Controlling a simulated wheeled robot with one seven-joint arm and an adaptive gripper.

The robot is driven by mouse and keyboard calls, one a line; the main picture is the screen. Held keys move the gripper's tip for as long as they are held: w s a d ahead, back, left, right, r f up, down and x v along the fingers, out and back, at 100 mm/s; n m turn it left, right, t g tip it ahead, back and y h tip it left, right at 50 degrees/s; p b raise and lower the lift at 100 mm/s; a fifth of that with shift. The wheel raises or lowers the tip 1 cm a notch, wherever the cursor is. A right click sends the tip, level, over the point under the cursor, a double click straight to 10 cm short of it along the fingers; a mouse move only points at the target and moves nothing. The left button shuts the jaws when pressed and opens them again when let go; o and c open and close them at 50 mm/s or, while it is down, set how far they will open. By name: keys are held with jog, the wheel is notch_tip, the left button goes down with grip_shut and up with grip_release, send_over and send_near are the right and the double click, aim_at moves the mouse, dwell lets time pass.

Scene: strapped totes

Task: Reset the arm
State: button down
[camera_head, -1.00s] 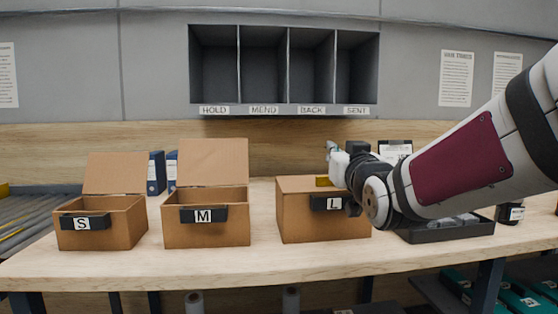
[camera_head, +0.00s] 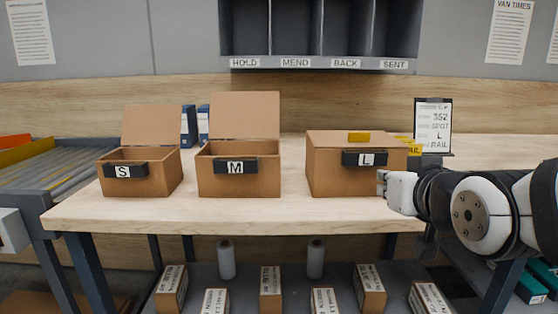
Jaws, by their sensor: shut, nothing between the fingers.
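My gripper (camera_head: 382,183) is at the right of the head view, in front of the bench, by the lower right corner of the L box (camera_head: 345,172). Its fingers are small and seen from the side; they are shut with nothing between them. My arm reaches in from the right edge. I cannot tell whether the gripper touches the box.
The S box (camera_head: 155,177) and M box (camera_head: 253,180) stand open at left. A clipboard (camera_head: 433,125) stands behind my arm. The rollers (camera_head: 60,170) are at far left. Labelled cartons (camera_head: 270,287) fill the lower shelf. The bench front (camera_head: 240,212) is clear.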

jog(key=s+f+g, duration=0.4)
jog(key=s+g, duration=0.1)
jog(key=s, duration=0.5)
jog(key=s+f+g, duration=0.4)
jog(key=s, duration=0.6)
jog(key=s+f+g, duration=0.4)
jog(key=s+g, duration=0.1)
jog(key=s, duration=0.6)
notch_tip(320, 180, up, 30)
jog(key=t+p, duration=0.4)
jog(key=p, duration=2.4)
jog(key=shift+w, duration=0.2)
